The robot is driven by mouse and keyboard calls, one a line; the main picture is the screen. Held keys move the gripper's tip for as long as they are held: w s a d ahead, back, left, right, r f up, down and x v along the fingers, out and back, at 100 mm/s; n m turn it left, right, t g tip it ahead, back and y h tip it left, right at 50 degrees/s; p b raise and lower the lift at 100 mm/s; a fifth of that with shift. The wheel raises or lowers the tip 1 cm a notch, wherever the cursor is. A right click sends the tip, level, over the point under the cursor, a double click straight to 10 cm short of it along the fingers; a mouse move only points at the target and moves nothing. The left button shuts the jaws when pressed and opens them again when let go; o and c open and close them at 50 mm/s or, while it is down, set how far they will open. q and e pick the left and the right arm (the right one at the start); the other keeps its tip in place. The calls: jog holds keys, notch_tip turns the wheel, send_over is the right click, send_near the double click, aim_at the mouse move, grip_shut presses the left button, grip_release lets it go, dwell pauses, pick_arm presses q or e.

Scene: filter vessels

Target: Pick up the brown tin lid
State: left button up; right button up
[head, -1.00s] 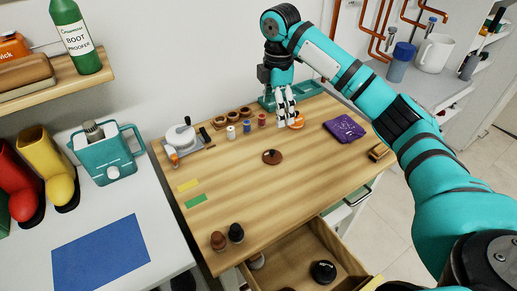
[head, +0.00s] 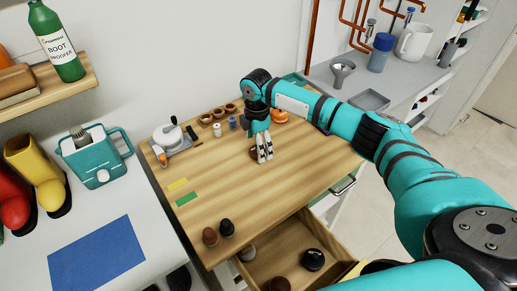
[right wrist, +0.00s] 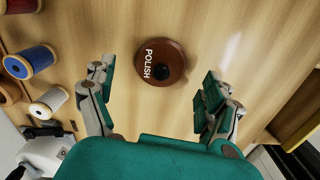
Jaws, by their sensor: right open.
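The brown tin lid, round with a black knob and the word POLISH, lies on the wooden worktop; in the right wrist view the lid (right wrist: 174,50) is just ahead of the fingers, near the top middle. In the head view the lid (head: 253,153) is mostly hidden behind my right gripper (head: 265,158). My right gripper is open and empty, pointing down at the lid; in the right wrist view its fingers (right wrist: 158,95) are spread wide, with the lid between their lines but beyond the tips. My left gripper is not in view.
Several thread spools stand left of the lid, including a blue spool (right wrist: 45,57). A clamp-like device (head: 173,140) is at the worktop's back left. An open drawer (head: 290,250) juts out in front.

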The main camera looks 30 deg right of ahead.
jog(key=shift+f, duration=0.85)
jog(key=shift+c, duration=0.4)
jog(key=c, duration=1)
jog(key=shift+r, duration=0.15)
